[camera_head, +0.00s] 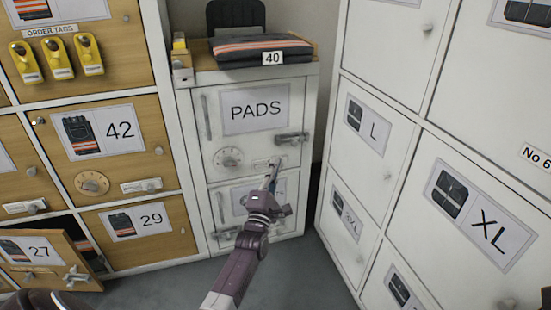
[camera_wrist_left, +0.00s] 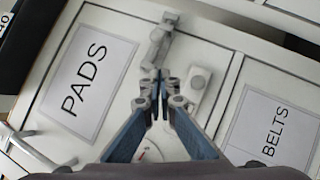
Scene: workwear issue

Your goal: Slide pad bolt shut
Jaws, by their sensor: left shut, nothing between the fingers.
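The white PADS door (camera_head: 236,150) is flush in its cabinet. It has a grey latch-like fitting (camera_head: 292,138) at its right edge, also in the left wrist view (camera_wrist_left: 158,38). Below it is a pale plate with a small knob (camera_head: 275,161), which shows in the left wrist view (camera_wrist_left: 198,85) right of the fingertips. I cannot tell for sure which fitting is the pad bolt or how far it is slid. My left gripper (camera_head: 271,172) is shut and empty, its tips in front of the plate's knob end; contact cannot be told. My right gripper is not in view.
A BELTS door (camera_wrist_left: 275,130) adjoins below, partly hidden by my arm. A dial (camera_head: 228,158) and a vertical handle (camera_head: 206,117) are left on the PADS door. Folded workwear (camera_head: 245,50) lies on top. The 27 door (camera_head: 45,255) stands open. White lockers (camera_head: 370,130) stand right.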

